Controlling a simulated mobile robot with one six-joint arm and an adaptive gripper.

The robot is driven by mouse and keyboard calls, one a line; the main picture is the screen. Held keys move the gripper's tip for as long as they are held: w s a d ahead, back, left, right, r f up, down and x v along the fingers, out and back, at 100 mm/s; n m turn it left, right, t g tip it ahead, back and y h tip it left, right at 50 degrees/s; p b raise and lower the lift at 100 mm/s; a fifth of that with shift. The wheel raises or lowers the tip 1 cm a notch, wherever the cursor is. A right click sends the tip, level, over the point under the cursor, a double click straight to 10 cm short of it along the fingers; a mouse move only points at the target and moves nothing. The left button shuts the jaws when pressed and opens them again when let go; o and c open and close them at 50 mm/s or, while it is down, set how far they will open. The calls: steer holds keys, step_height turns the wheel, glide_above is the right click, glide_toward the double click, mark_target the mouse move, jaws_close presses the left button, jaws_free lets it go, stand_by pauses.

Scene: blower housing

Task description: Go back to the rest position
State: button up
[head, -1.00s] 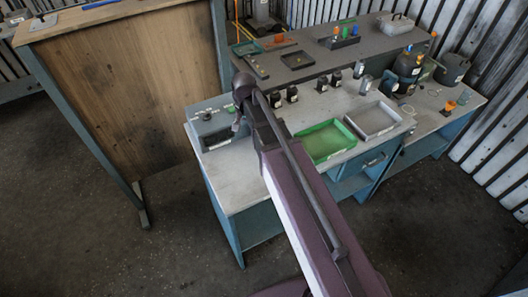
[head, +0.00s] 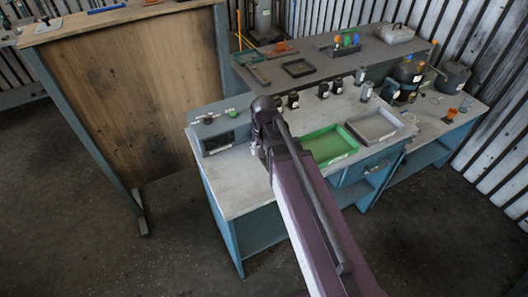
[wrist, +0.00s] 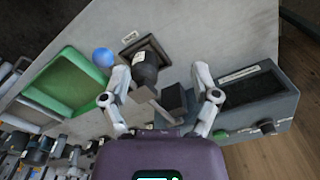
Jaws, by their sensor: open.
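My gripper (wrist: 160,82) is open, its two grey fingers spread apart above the workbench in the wrist view. Between and beyond the fingers stands a black cylindrical part (wrist: 146,68) with a pale label, and a small dark block (wrist: 174,98) is beside it. I see nothing held between the fingertips. In the head view, my arm reaches over the front left part of the workbench (head: 235,185), and the gripper is mostly hidden behind it.
A blue ball (wrist: 103,57) lies near the left finger. A green tray (head: 328,145) and a grey tray (head: 375,128) sit right of my arm. A control box (head: 218,133) stands at the bench's left end. Several black bottles (head: 323,90) stand behind. A wooden panel (head: 130,100) is at left.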

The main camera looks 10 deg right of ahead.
steer(key=s+d+f+n+b, duration=0.2)
steer(key=s+d+f+b, duration=0.1)
steer(key=s, duration=0.4)
steer(key=shift+d+f+n, duration=0.25)
steer(key=shift+d+n, duration=0.05)
steer(key=shift+d, duration=0.3)
steer(key=shift+s, duration=0.1)
steer(key=c, duration=0.3)
steer(key=shift+a, duration=0.1)
